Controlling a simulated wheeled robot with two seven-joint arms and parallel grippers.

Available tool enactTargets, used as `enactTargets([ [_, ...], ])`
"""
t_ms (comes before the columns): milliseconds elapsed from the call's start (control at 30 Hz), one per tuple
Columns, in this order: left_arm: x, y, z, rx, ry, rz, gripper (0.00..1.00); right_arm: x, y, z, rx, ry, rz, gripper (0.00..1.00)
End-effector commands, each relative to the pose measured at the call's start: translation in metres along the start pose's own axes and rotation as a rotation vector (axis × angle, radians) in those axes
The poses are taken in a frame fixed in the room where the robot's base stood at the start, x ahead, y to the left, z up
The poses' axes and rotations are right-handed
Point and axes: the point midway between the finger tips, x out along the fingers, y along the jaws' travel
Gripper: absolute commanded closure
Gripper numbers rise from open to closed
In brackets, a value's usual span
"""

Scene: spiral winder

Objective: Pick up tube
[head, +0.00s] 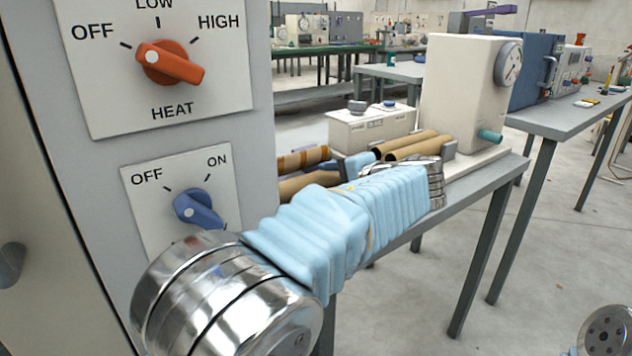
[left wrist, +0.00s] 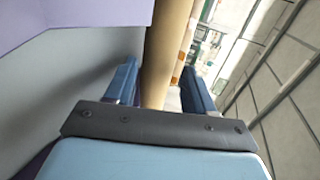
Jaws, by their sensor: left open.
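Several brown cardboard tubes lie on the grey bench in the head view. Two lie side by side at the right (head: 418,147), and others lie at the left, one with darker bands (head: 303,158) and a plain one (head: 308,184). My left gripper (head: 360,164) is low among the tubes, its blue fingers partly hidden behind my arm. In the left wrist view, a plain tube (left wrist: 166,50) runs between the open fingers of my left gripper (left wrist: 160,88), with a gap visible on the right. I cannot tell which tube it is. My right gripper is out of view.
A grey panel with an orange heat knob (head: 168,63) and a blue on/off knob (head: 198,208) stands close at left. A cream machine with a dial (head: 462,90) and a low cream box (head: 368,128) stand on the bench.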

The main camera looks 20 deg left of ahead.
Motion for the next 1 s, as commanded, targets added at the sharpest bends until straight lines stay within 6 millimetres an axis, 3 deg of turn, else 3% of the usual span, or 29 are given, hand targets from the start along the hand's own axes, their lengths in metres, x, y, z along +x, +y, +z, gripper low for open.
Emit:
enactTargets([
  [200,0.032,0.0,0.002,0.0,-0.003,0.0,0.46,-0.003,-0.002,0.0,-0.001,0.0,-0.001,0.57],
  [467,0.036,0.001,0.001,0.0,0.0,0.0,0.46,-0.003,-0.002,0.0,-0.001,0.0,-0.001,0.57],
  [700,0.035,0.001,0.001,0.0,0.0,0.0,0.81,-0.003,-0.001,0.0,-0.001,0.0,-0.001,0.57],
  [1000,0.035,-0.001,0.001,-0.001,0.0,0.0,0.84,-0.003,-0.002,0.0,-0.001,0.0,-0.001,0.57],
])
